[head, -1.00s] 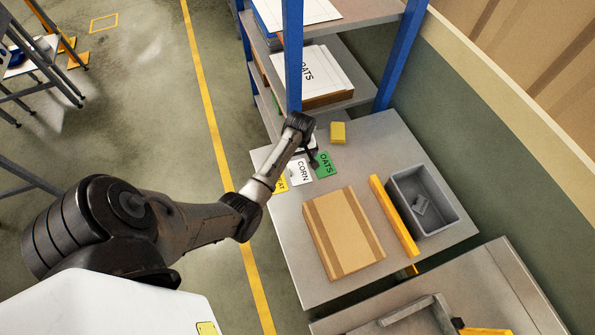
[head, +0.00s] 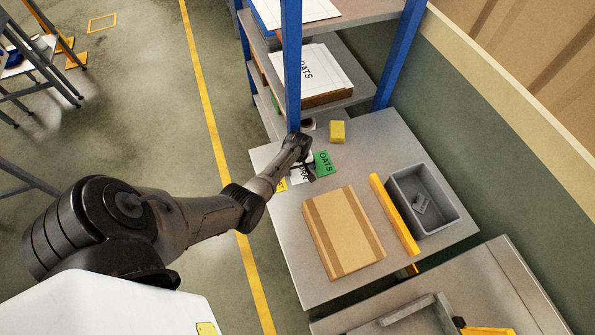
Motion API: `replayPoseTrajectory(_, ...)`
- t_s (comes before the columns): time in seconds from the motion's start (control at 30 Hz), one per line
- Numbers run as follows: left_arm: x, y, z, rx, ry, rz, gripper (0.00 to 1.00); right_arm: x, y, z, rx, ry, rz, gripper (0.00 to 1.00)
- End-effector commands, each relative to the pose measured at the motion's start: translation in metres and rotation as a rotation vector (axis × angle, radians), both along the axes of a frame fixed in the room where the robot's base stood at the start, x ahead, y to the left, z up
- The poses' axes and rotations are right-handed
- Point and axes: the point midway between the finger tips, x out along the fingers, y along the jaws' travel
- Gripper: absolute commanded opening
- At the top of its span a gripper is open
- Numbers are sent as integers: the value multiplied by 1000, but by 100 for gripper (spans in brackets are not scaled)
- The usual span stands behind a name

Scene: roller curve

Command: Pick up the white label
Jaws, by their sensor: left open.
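The white label (head: 298,177), with black lettering that reads CORN in the earlier frame, lies flat on the grey table (head: 286,247). It is between a yellow label (head: 282,185) on its left and a green OATS label (head: 325,162) on its right. My left gripper (head: 309,171) is over the white label and hides its upper part. Its jaws are open, and I cannot tell whether they touch the label. My right gripper is not in view.
A cardboard box (head: 343,233) lies on the table in front of the labels. A yellow bar (head: 394,215) and a grey bin (head: 451,216) are on its right. A yellow block (head: 337,132) sits behind. A blue shelf post (head: 292,75) rises close behind my gripper.

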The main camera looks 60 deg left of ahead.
Motion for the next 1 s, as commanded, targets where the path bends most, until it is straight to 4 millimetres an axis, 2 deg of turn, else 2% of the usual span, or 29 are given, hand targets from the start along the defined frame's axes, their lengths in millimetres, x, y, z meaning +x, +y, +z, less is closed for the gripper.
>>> replayPoseTrajectory(0.1, 0, 0, -6, 0, 0, -1, 98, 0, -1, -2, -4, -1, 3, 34)
replayPoseTrajectory(0.37, 0, 0, -7, 1, 0, -1, 98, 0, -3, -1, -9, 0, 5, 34)
replayPoseTrajectory(0.73, 0, 0, -7, 1, 0, 0, 62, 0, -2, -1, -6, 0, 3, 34)
replayPoseTrajectory(1.0, 0, 0, -5, 1, 0, 0, 62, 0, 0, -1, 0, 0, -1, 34)
